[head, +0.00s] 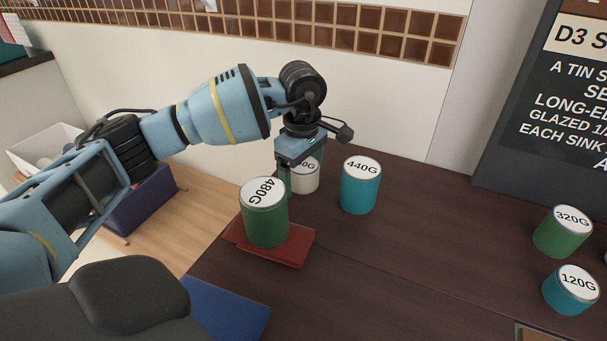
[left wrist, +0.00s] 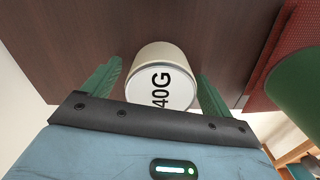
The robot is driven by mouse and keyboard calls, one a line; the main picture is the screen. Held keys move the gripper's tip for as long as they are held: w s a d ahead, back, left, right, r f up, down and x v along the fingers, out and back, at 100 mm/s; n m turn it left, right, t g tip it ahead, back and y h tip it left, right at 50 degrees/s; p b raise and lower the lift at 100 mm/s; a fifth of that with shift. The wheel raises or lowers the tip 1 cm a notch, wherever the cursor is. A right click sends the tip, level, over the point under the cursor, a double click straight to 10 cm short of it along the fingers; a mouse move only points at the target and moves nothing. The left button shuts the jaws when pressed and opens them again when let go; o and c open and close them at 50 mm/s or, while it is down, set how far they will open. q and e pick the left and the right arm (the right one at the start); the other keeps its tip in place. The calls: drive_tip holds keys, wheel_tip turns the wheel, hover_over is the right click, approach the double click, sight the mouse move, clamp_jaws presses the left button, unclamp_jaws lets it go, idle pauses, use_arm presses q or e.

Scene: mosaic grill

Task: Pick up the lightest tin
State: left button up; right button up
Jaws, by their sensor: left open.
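A white tin (head: 304,180) stands on the dark table behind the green 480G tin (head: 265,221). Its lid reads "40G" in the left wrist view (left wrist: 160,88); whether a digit stands before that is hidden. My left gripper (head: 303,165) is open above and around the white tin, with one green finger on each side in the left wrist view (left wrist: 156,85). Gaps seem to show between fingers and tin. A teal 440G tin (head: 360,190) stands just right of it. A green 320G tin (head: 561,235) and a teal 120G tin (head: 571,292) stand at the right. My right gripper is not seen.
A blue mat (head: 228,308) lies at the front left. A dark sign board (head: 520,190) stands at the back right. The middle of the table is clear.

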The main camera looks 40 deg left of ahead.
use_arm(q)
drive_tip(key=shift+c, duration=0.3)
drive_tip(key=c, duration=1.2)
drive_tip(key=shift+o, duration=0.2)
drive_tip(key=shift+r, duration=0.2)
wheel_tip(320, 180, up, 10)
drive_tip(key=shift+f+p, duration=0.1)
drive_tip(key=shift+p, duration=0.55)
